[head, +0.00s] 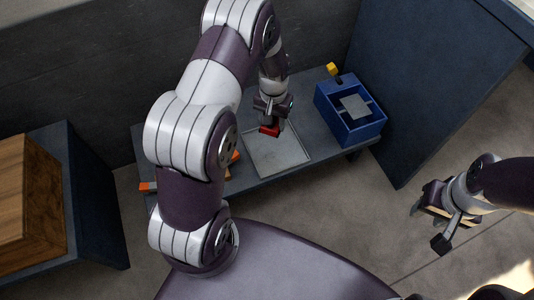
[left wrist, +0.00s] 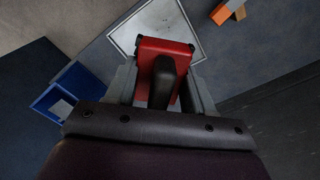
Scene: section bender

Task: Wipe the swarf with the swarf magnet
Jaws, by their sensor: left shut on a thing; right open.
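The swarf magnet is a red block with a dark handle, seen in the left wrist view (left wrist: 165,62) and as a small red piece in the head view (head: 268,131). My left gripper (head: 270,116) is shut on its handle. The magnet is over the upper part of a pale square tray (head: 278,158), which also shows in the left wrist view (left wrist: 150,20). I cannot tell whether it touches the tray. Small dark specks, perhaps swarf, are faint on the tray. My right gripper (head: 440,217) is open and empty above the floor at right.
A blue bin (head: 350,128) with a grey plate in it stands on the bench right of the tray. A yellow piece (head: 332,69) is behind it. Orange pieces (head: 149,187) lie at the bench's left. A blue panel rises at right, a wooden-faced block (head: 28,195) at left.

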